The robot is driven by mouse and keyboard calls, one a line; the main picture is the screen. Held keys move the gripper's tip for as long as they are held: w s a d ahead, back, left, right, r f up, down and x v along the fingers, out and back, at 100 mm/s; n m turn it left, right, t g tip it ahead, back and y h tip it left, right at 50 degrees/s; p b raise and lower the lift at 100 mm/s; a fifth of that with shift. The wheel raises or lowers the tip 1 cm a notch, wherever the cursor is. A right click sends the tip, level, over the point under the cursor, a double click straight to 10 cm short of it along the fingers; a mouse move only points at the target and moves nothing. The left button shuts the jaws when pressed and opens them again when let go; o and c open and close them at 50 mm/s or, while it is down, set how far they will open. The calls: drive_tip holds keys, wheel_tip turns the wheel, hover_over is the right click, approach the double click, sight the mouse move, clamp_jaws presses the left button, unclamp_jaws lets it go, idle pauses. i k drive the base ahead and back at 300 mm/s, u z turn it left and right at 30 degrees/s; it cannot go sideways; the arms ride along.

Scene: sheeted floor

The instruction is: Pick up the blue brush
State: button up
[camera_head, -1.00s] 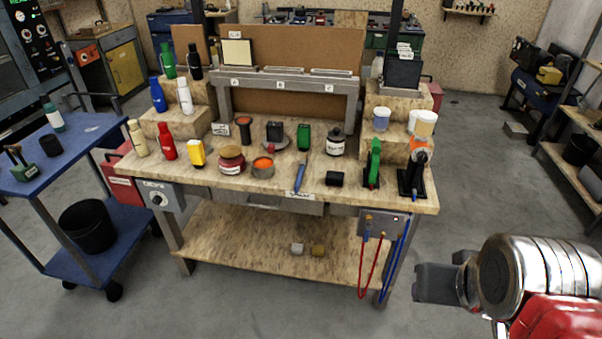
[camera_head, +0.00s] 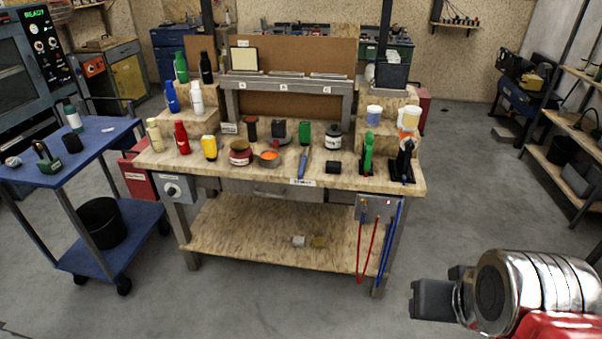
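The blue brush (camera_head: 302,165) appears as a slim blue upright-looking shape near the front edge of the wooden workbench (camera_head: 345,178), just above a small white label. Whether its bristles show is too small to tell. My gripper (camera_head: 432,299) is at the lower right, in front of the bench and well apart from the brush. Its dark grey end points left, seems empty, and its finger gap cannot be made out.
An orange-filled bowl (camera_head: 268,159) and a black block (camera_head: 333,167) flank the brush. A green bottle (camera_head: 305,132) stands behind. A blue cart (camera_head: 98,149) is left of the bench. Red and blue hoses (camera_head: 388,250) hang at its front right. Floor in front is clear.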

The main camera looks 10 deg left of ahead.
sight(301, 171)
drive_tip(key=k, duration=0.75)
drive_tip(key=u, duration=0.4)
drive_tip(key=i, duration=0.5)
drive_tip(key=u, duration=1)
drive_tip(key=i, duration=1.7)
drive_tip(key=z, duration=0.4)
drive_tip(key=i, duration=0.7)
drive_tip(key=z, duration=0.45)
